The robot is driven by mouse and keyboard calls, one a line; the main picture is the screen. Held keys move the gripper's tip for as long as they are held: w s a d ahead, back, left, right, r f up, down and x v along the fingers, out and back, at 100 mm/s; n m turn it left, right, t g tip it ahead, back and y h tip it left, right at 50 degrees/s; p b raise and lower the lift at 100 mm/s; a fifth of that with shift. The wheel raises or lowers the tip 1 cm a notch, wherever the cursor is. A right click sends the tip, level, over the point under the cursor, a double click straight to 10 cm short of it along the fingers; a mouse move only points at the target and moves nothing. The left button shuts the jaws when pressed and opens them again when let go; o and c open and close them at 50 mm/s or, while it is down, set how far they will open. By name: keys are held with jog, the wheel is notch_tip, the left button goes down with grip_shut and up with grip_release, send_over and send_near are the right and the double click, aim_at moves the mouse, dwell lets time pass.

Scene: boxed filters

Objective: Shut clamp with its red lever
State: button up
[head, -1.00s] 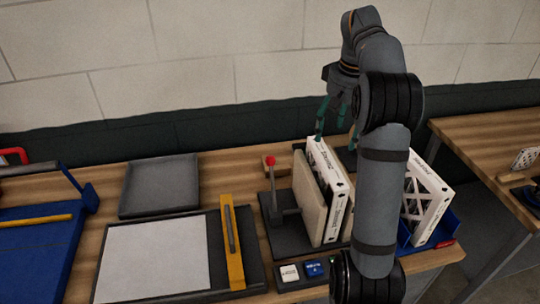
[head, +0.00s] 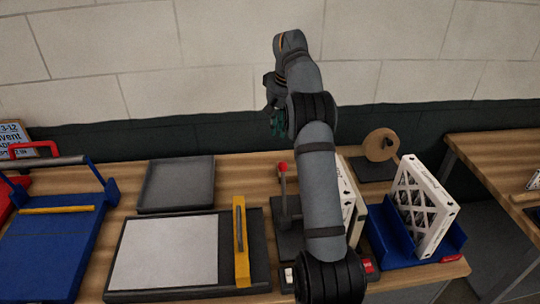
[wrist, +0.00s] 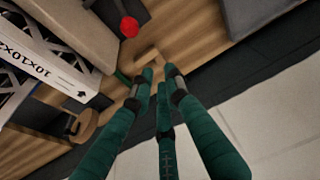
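The clamp's red lever knob (head: 283,168) tops an upright grey lever on a dark base, just left of my arm in the head view. In the wrist view the red knob (wrist: 129,26) lies above and left of my fingertips.
A blue holder (head: 391,234) with another white filter (head: 424,207) stands right of my arm. A round tan disc on a stand (head: 381,146) is behind it. A grey tray (head: 176,184) and a board with a white sheet (head: 165,250) lie left of the clamp.

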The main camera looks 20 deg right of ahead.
jog(key=shift+w+f, duration=0.1)
jog(key=shift+c, duration=0.5)
jog(key=shift+a+f, duration=0.15)
jog(key=shift+a, duration=0.05)
grip_shut()
notch_tip(320, 180, down, 9)
jog(key=s+b, duration=0.1)
jog(key=shift+s+a, duration=0.15)
jog(key=shift+s, duration=0.1)
jog(key=shift+s, duration=0.1)
